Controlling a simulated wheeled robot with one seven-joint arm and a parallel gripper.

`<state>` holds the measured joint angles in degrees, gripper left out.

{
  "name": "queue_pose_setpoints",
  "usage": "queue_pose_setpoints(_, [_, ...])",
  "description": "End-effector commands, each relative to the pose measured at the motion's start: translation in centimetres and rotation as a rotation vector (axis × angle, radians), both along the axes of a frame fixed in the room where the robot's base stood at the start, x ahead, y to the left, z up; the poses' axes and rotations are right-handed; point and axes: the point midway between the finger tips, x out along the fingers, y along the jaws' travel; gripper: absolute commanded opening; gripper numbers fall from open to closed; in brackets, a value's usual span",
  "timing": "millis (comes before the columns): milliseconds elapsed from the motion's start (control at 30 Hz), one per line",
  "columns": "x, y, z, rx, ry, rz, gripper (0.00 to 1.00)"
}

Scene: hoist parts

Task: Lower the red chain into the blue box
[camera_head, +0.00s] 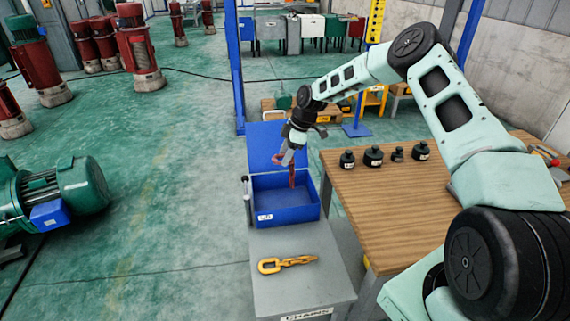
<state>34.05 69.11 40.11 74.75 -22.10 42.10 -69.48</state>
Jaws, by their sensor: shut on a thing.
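The blue box (284,216) stands with its lid (264,142) raised on a grey cabinet left of the wooden table. My gripper (288,160) is above the box's right part, fingers pointing down. It is shut on the red chain (292,178). The chain hangs down from the fingers, its lower end in front of the box's inner back right area. I cannot tell whether it touches the box floor. The visible part of the box floor looks empty.
Several dark weights (373,155) stand on the wooden table (385,205). A thin grey post (247,196) stands at the box's left side.

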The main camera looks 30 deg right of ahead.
Motion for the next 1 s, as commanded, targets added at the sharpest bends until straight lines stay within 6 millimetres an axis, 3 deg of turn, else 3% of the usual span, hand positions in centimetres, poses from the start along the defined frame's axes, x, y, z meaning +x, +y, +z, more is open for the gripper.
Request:
queue_pose_setpoints(600, [6.3,-3.9,-0.6,0.001,-0.003,-0.002,0.00])
queue_pose_setpoints(1000, [7.7,-4.9,-0.2,0.001,-0.001,0.000,0.00])
